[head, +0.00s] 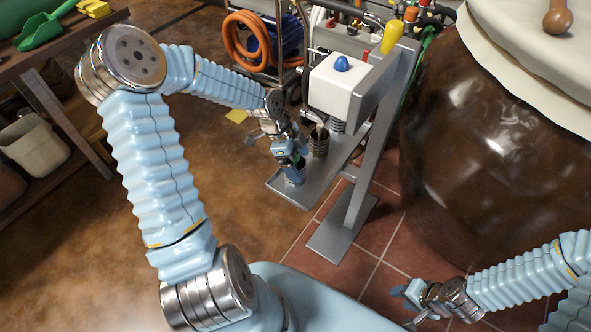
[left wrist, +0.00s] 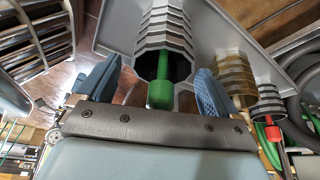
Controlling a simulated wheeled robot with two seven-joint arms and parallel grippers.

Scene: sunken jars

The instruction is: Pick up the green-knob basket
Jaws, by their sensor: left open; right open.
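The green-knob basket (left wrist: 165,30) is a grey, ribbed metal cup with a green knob on a stem (left wrist: 160,94). In the left wrist view it lies between and beyond the two blue fingers of my left gripper (left wrist: 158,76), which is open with a gap on both sides. In the head view my left gripper (head: 290,152) is over the metal shelf, and the basket (head: 296,174) is mostly hidden beneath it. My right gripper (head: 407,293) is open and empty at the lower right, far from the basket.
A brass-coloured basket (left wrist: 237,76) and a grey one (left wrist: 266,101) stand beside it on the shelf (head: 290,190). A red knob (left wrist: 273,133) shows there. A white box with a blue knob (head: 338,82) and a grey post (head: 372,140) stand close by. A large brown jar (head: 490,150) fills the right.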

